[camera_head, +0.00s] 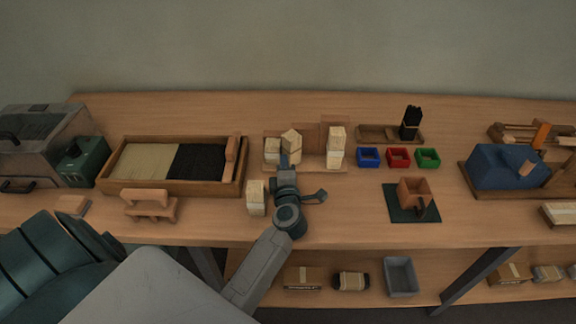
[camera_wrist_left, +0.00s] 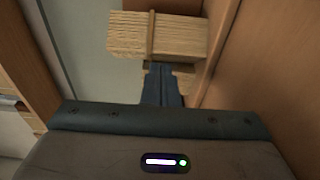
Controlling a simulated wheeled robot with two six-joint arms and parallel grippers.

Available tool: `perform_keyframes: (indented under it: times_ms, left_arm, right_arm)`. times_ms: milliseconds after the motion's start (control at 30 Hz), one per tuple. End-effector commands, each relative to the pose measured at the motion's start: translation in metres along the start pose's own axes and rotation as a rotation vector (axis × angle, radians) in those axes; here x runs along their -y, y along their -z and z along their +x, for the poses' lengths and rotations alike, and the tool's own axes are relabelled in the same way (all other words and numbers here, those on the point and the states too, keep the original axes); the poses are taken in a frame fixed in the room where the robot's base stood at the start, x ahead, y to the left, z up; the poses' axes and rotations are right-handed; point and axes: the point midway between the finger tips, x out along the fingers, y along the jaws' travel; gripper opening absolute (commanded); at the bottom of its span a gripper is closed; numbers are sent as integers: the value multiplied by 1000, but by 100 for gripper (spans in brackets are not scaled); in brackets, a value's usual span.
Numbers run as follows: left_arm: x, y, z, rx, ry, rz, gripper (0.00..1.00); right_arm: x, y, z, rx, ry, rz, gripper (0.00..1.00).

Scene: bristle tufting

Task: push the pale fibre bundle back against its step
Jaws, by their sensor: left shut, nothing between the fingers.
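A pale fibre bundle (camera_head: 291,141) with a band around it sits at the stepped wooden rack (camera_head: 312,160), turned askew to its neighbours. In the left wrist view the bundle (camera_wrist_left: 180,38) lies crosswise just beyond my fingertips. My left gripper (camera_head: 285,163) is shut and empty, its tips at the near side of this bundle. It also shows in the left wrist view (camera_wrist_left: 160,70), where tips and bundle look to meet, but I cannot tell if they touch. The arm and fingers hide the bundle's lower part. My right gripper is in neither view.
Other pale bundles stand at the rack's left (camera_head: 272,150) and right (camera_head: 336,136). One pale bundle (camera_head: 256,197) stands on the bench beside my left wrist. A tray (camera_head: 120,188) of pale and black fibre is left; small coloured bins (camera_head: 398,165) are right.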

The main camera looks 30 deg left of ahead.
Motion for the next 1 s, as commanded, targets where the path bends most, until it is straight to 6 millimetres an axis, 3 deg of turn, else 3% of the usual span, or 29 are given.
perform_keyframes:
  times_ms: [600,800,1000]
  left_arm:
    - [-3,-3,6,0,0,1,0]
    - [-2,-14,16,2,-1,-1,0]
    - [0,-14,16,2,0,-1,0]
  right_arm:
    - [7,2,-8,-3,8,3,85]
    - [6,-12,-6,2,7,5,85]
    - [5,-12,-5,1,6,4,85]
